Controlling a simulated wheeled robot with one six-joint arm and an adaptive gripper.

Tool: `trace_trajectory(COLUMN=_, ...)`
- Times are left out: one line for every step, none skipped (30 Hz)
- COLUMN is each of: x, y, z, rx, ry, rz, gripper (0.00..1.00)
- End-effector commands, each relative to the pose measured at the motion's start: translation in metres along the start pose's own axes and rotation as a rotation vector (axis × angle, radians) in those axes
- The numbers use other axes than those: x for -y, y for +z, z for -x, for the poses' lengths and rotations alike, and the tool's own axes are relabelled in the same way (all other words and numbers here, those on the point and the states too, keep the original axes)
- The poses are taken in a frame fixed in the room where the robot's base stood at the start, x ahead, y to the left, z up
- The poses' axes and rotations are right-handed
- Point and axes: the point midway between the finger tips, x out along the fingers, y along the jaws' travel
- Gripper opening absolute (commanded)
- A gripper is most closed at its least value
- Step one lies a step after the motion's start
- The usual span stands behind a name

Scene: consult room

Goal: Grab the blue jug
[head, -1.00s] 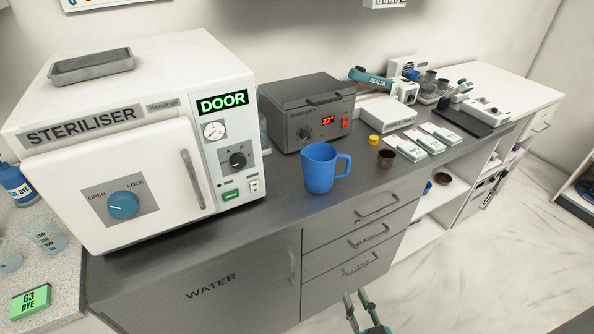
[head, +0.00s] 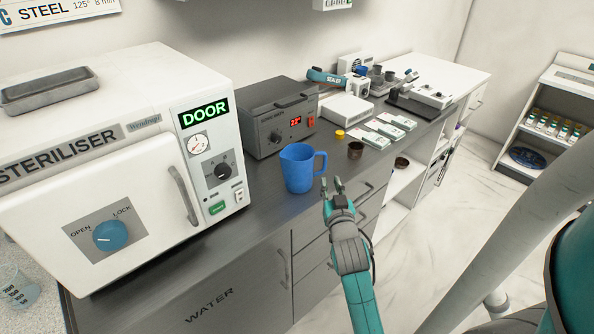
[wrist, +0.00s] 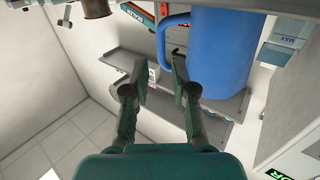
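The blue jug (head: 298,168) stands upright on the grey counter, in front of the grey heater box, with its handle on the right. In the wrist view the jug (wrist: 222,48) is large at upper right, its handle (wrist: 164,42) pointing left. My gripper (head: 333,186) is just right of and in front of the jug in the head view, near the handle. Its two fingers (wrist: 159,75) are apart with nothing between them in the wrist view. Whether a fingertip touches the handle, I cannot tell.
A white steriliser (head: 130,170) stands left of the jug and a grey heater box (head: 275,112) behind it. A small brown cup (head: 355,150), a yellow cap (head: 340,135) and several white packets (head: 385,132) lie to the right. The counter edge runs beneath my gripper.

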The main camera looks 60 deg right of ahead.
Motion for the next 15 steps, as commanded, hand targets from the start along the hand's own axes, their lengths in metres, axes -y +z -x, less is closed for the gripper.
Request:
trace_trajectory(x=0.0, y=-0.001, z=-0.008, rx=-0.002, ry=0.001, rz=-0.001, gripper=0.26)
trace_trajectory(x=0.0, y=-0.001, z=-0.013, rx=-0.002, ry=0.0, rz=-0.001, gripper=0.26)
trace_trajectory(x=0.0, y=-0.001, z=-0.018, rx=-0.001, ry=0.0, rz=-0.001, gripper=0.26)
trace_trajectory(x=0.0, y=-0.001, z=-0.022, rx=-0.001, ry=0.0, rz=-0.001, gripper=0.26)
trace_trajectory(x=0.0, y=-0.001, z=-0.026, rx=-0.001, ry=0.0, rz=-0.001, gripper=0.26)
trace_trajectory(x=0.0, y=-0.001, z=-0.03, rx=-0.001, ry=0.0, rz=-0.001, gripper=0.26)
trace_trajectory(x=0.0, y=0.0, z=-0.033, rx=0.0, ry=0.0, rz=0.0, gripper=0.26)
trace_trajectory(x=0.0, y=-0.001, z=-0.036, rx=0.0, ry=0.0, rz=0.0, gripper=0.26)
trace_trajectory(x=0.0, y=-0.001, z=-0.038, rx=-0.001, ry=0.0, rz=0.0, gripper=0.26)
trace_trajectory(x=0.0, y=-0.001, z=-0.04, rx=-0.001, ry=0.0, rz=0.0, gripper=0.26)
trace_trajectory(x=0.0, y=-0.001, z=-0.041, rx=0.0, ry=0.0, rz=0.0, gripper=0.26)
trace_trajectory(x=0.0, y=-0.001, z=-0.042, rx=0.0, ry=0.0, rz=0.0, gripper=0.26)
trace_trajectory(x=0.0, y=-0.001, z=-0.043, rx=0.0, ry=-0.001, rz=0.0, gripper=0.26)
trace_trajectory(x=0.0, y=-0.001, z=-0.045, rx=0.0, ry=-0.001, rz=0.0, gripper=0.26)
trace_trajectory(x=0.001, y=-0.002, z=-0.049, rx=0.0, ry=-0.001, rz=0.0, gripper=0.26)
